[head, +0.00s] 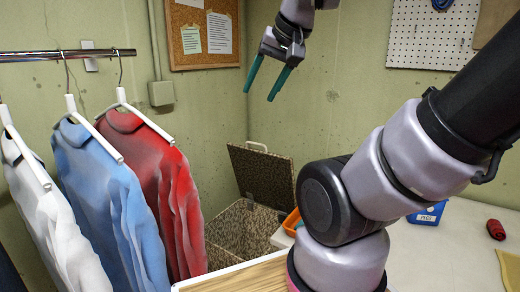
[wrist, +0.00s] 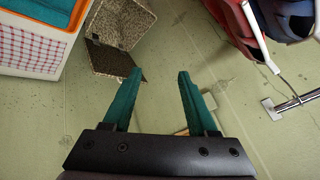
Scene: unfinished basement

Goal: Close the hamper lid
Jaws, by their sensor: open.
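The hamper (head: 222,232) is a brown patterned bin standing in the corner, between the hanging shirts and the counter. Its lid (head: 262,176) is raised and leans back towards the wall, so the hamper is open. In the wrist view the hamper (wrist: 126,22) is at the upper left, with the dark lid (wrist: 108,62) beside it. My gripper (head: 259,95) is above the lid in the head view, with its green fingers apart and empty. The fingers (wrist: 160,72) also show apart in the wrist view, touching nothing.
White, blue and red shirts (head: 165,185) hang from a rail (head: 30,54) at the left. A counter (head: 450,240) at the right holds a blue box (head: 427,214) and a red roll (head: 495,229). An orange bin (head: 291,222) is beside the hamper.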

